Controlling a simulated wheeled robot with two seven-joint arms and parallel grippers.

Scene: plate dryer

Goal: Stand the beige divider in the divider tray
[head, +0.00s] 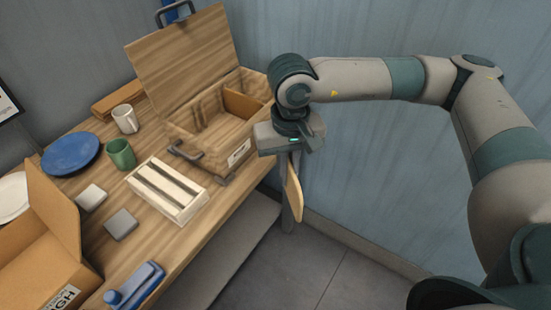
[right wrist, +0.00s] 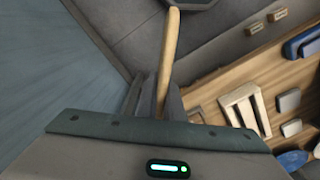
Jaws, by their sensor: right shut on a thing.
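The beige divider (head: 294,193) is a thin, flat, light-wood piece. It hangs upright below my right gripper (head: 293,158), which is shut on it. They are in the air off the right edge of the table, over the floor. In the right wrist view the divider (right wrist: 170,60) shows edge-on between the fingers (right wrist: 157,100). The divider tray (head: 166,190) is a pale slatted wooden tray on the table, left of the gripper and apart from it. The tray also shows in the right wrist view (right wrist: 245,108). My left gripper does not show.
An open wooden box (head: 210,132) stands behind the tray. A green cup (head: 121,154), white cup (head: 125,119), blue plate (head: 71,153), grey block (head: 121,224), cardboard box (head: 35,250) and blue object (head: 135,287) are on the table (head: 190,240). A wall is behind.

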